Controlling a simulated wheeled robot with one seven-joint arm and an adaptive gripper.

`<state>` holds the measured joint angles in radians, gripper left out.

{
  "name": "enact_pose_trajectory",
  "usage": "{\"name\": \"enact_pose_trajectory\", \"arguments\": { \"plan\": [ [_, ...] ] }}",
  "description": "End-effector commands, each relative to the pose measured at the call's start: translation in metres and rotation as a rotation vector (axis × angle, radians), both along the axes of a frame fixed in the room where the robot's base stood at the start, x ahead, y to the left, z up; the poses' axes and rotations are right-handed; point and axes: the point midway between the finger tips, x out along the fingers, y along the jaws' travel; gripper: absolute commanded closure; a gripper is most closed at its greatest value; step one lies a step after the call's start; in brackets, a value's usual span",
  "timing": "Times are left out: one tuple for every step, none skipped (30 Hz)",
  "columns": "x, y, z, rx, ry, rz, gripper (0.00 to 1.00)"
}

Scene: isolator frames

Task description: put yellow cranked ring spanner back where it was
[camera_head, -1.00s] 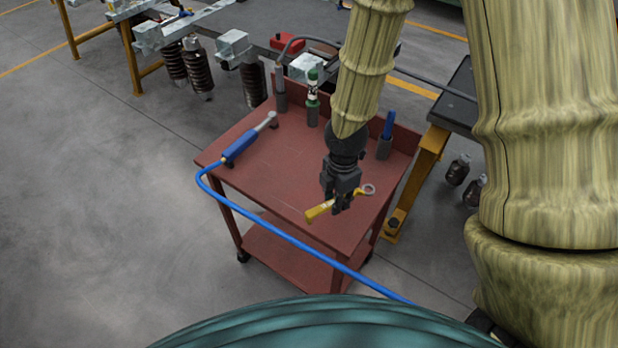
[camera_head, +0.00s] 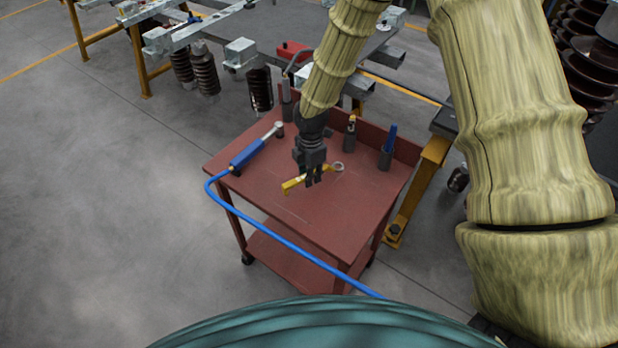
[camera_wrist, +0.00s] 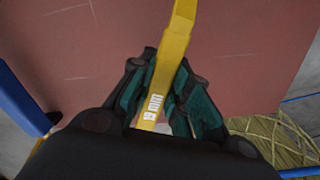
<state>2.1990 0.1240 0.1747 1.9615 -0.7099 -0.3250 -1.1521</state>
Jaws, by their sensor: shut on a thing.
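The yellow cranked ring spanner (camera_head: 293,184) is in my gripper (camera_head: 313,182), over the red trolley top (camera_head: 345,215). Its yellow end points left in the head view and its metal ring shows to the right of the fingers. My gripper is shut on the spanner's handle. In the wrist view the yellow shank (camera_wrist: 176,45) passes between the fingers (camera_wrist: 160,95), with a white label on it. The small gap to the trolley top cannot be judged exactly.
A blue-handled tool (camera_head: 250,152) with a blue hose (camera_head: 275,234) lies along the trolley's left edge. Holders with a blue item (camera_head: 389,142) and a dark bottle-like item (camera_head: 350,133) stand at the back. The trolley's front is clear.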

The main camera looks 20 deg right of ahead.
Motion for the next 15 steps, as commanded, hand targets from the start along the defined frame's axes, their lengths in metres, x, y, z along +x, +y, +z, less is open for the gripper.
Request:
{"name": "enact_pose_trajectory", "arguments": {
  "plan": [
    [0.003,0.001,0.000,0.001,-0.001,0.000,1.00],
    [0.004,0.001,0.000,0.001,-0.001,0.000,1.00],
    [0.004,0.002,-0.001,0.001,0.000,0.000,1.00],
    [0.005,0.002,-0.002,0.001,0.000,0.000,1.00],
    [0.004,0.002,-0.003,0.000,0.001,0.001,1.00],
    [0.004,0.001,-0.004,0.000,0.001,0.001,1.00],
    [0.004,0.001,-0.006,-0.001,0.002,0.001,1.00],
    [0.004,0.001,-0.008,-0.001,0.002,0.001,1.00],
    [0.004,0.002,-0.011,-0.001,0.002,0.002,1.00],
    [0.004,0.002,-0.014,-0.001,0.002,0.002,1.00],
    [0.003,0.002,-0.017,-0.001,0.002,0.003,1.00],
    [0.004,0.001,-0.021,-0.001,0.002,0.003,1.00],
    [0.004,0.002,-0.024,-0.001,0.002,0.002,1.00],
    [0.004,0.002,-0.027,-0.001,0.002,0.002,1.00],
    [0.004,0.002,-0.030,0.000,0.001,0.002,1.00]
  ]
}}
